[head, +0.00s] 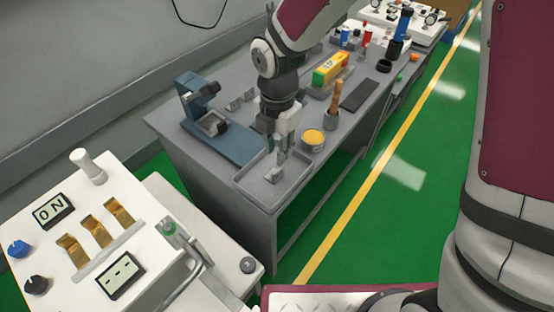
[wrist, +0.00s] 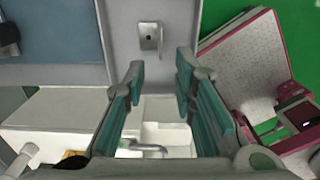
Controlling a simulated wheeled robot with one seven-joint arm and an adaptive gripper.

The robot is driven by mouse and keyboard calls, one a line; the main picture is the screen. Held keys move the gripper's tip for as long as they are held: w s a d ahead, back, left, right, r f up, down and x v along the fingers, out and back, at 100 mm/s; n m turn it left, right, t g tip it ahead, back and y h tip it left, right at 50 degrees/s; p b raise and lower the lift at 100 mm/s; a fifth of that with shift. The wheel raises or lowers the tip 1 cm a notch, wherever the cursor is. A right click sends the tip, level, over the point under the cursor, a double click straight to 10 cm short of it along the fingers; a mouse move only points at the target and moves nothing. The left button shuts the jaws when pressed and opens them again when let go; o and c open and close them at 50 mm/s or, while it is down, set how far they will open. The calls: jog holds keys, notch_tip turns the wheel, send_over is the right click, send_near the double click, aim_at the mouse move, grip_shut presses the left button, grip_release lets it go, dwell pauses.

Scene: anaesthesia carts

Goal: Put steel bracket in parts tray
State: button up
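The grey parts tray (head: 250,191) sits at the near end of the grey workbench. A small steel bracket (head: 273,175) lies inside it. In the wrist view the bracket (wrist: 149,40) lies flat on the tray floor (wrist: 120,75), a plate with a dark hole, ahead of the fingertips. My gripper (head: 281,150) is over the tray and points down. In the wrist view my gripper (wrist: 160,72) is open, with a clear gap between its fingers and nothing held. In the head view the gripper hides part of the tray's far side.
Similar metal pieces (head: 236,103) lie beside a blue fixture (head: 212,130). A yellow-topped tin (head: 312,138) and a wooden-handled brush (head: 334,100) stand close right of my gripper. A yellow-green box (head: 330,68) stands behind. A white control cart (head: 80,235) stands at the front left.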

jog(key=s+d+r+m+t+h, duration=0.1)
jog(key=s+d+r+m, duration=0.2)
jog(key=d+r+m, duration=0.4)
jog(key=s+d+r+m+t, duration=0.1)
jog(key=s+d+r+m, duration=0.4)
jog(key=r, duration=0.4)
jog(key=s+d+r+m, duration=0.2)
jog(key=s+d+m, duration=0.2)
jog(key=s+m, duration=0.2)
jog(key=s+d+r+m+t+y, duration=0.1)
jog(key=s+d+r+m, duration=0.1)
jog(key=s+d+m, duration=0.2)
jog(key=shift+s+r+m, duration=0.2)
jog(key=shift+s+m, duration=1.6)
jog(key=shift+m, duration=1.5)
